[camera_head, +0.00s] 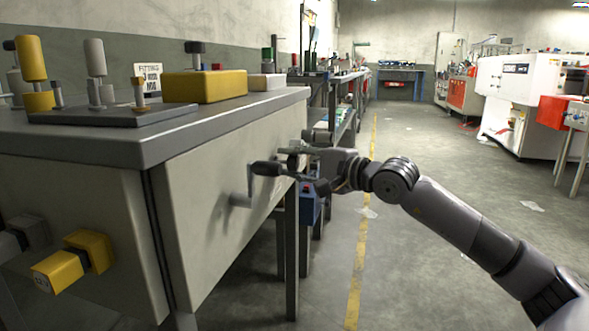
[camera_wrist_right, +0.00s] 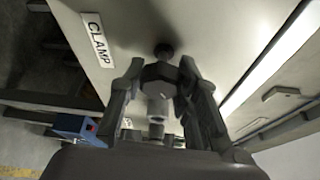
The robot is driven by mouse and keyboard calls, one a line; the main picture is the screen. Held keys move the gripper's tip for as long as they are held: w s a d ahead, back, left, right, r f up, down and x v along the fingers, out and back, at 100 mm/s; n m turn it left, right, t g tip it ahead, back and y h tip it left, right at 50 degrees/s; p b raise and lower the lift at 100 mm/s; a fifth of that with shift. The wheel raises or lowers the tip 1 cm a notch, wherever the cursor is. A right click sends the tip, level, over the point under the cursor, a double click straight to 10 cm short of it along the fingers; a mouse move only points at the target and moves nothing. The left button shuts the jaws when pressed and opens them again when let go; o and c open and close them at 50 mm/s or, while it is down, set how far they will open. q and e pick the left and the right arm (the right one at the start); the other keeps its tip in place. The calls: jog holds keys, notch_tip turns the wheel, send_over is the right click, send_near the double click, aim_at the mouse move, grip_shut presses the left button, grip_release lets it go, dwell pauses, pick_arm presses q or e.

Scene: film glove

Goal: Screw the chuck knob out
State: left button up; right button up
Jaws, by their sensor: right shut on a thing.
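The chuck knob (camera_wrist_right: 158,74) shows in the right wrist view as a dark faceted piece with a silvery cylinder, in front of the pale panel marked CLAMP. My right gripper (camera_wrist_right: 160,85) has one finger on each side of it and is shut on it. In the head view my right gripper (camera_head: 291,161) reaches from the right to the long front panel of the bench, and its fingers largely hide the knob. My left gripper is not in view.
The bench top (camera_head: 120,145) carries a plate with fittings and a yellow block (camera_head: 205,86). A yellow part (camera_head: 72,268) juts from the near side panel. A blue box (camera_head: 308,205) stands behind my gripper. The floor to the right is open.

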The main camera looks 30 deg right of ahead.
jog(key=shift+r, duration=0.1)
dwell(0.4)
jog(key=o, duration=1.2)
jog(key=shift+w+a, duration=0.1)
jog(key=shift+s+d+f, duration=0.25)
jog(key=shift+s+d, duration=0.35)
jog(key=shift+s, duration=0.25)
jog(key=shift+s+r, duration=0.2)
jog(key=shift+s, duration=0.95)
send_near(298, 164)
jog(key=shift+s+r, duration=0.1)
jog(key=shift+s, duration=0.3)
